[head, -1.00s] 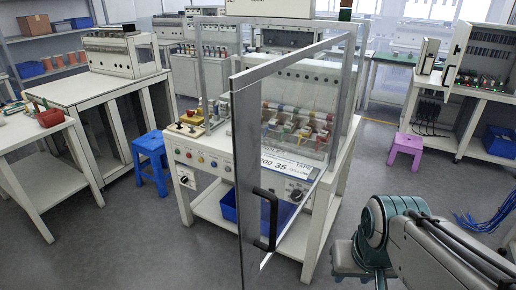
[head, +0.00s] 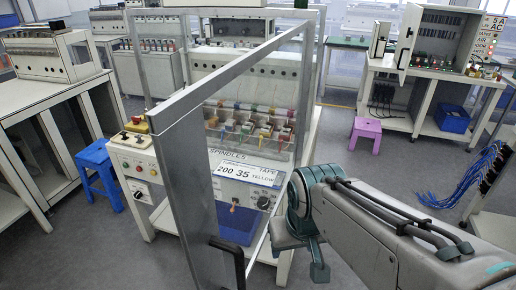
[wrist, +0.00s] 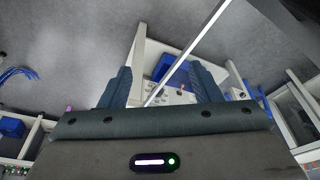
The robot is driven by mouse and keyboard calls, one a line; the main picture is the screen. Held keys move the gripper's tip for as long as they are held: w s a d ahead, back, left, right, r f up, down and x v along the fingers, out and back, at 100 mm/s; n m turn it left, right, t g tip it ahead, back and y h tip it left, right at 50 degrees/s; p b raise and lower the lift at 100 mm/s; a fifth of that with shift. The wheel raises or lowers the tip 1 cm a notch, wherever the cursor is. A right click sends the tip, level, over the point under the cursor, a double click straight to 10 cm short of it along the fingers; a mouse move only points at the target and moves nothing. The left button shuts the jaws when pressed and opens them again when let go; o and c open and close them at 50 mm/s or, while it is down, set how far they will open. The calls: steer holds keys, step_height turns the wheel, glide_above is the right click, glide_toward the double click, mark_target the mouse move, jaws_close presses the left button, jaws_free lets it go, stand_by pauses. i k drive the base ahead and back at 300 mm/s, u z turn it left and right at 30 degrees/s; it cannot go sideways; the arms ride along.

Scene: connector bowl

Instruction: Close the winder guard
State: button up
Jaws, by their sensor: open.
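The winder guard (head: 187,190) is a clear panel in a grey metal frame. It stands swung open, sticking out from the front of the winder (head: 250,130) toward me. Its black handle (head: 232,256) is low on the free-edge side, partly cut off by the bottom of the head view. My gripper (head: 301,258) is to the right of the guard, pointing down, open, with nothing held. In the wrist view its two fingers (wrist: 160,80) are spread apart. A thin pale bar, probably the guard's frame edge, crosses between them in that picture; I cannot tell the distance.
A blue stool (head: 98,172) stands to the left and a purple stool (head: 366,132) to the right. Blue cables (head: 470,178) hang at the far right. A blue bin (head: 238,222) sits under the winder. Grey floor is clear on the right behind my arm.

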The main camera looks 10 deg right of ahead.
mark_target(176, 127)
steer(key=k, duration=0.5)
steer(key=z, duration=2.1)
steer(key=k, duration=0.35)
steer(key=u, duration=2.3)
